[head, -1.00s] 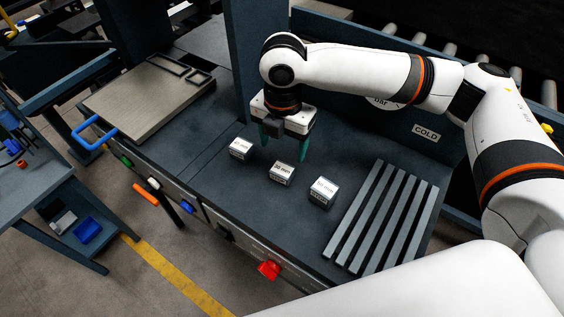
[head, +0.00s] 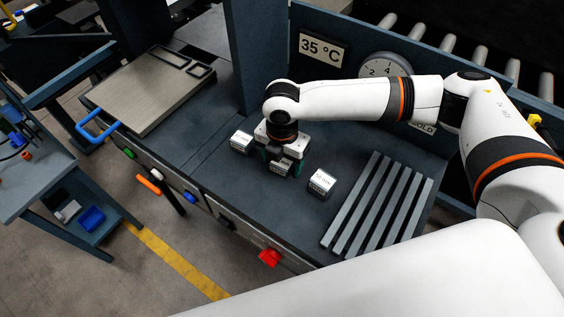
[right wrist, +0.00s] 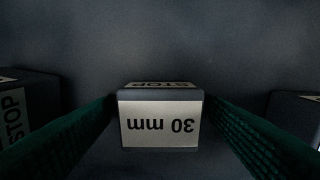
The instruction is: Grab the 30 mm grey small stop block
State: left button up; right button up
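Three small grey blocks with white labels stand in a slanting row on the dark press table. The middle one, the 30 mm stop block (head: 281,169), lies below my right gripper (head: 281,165), partly hidden by it. In the right wrist view the block (right wrist: 160,124) shows its "30 mm" label upside down and a "STOP" label. The green fingers of my right gripper (right wrist: 161,105) stand open on either side of it, close to its sides; I see no clear grip. My left gripper is out of view.
A left block (head: 241,142) and a right block (head: 321,183) stand close on both sides. A slatted grey rack (head: 377,208) is to the right, a metal plate (head: 150,92) with a blue handle at the left. A dark post (head: 255,60) rises behind.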

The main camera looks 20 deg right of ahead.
aim_at(282, 162)
jog(key=c, duration=1.1)
jog(key=shift+o, duration=0.2)
notch_tip(282, 162, up, 9)
jog(key=shift+b, duration=1.05)
jog(key=shift+r, duration=0.6)
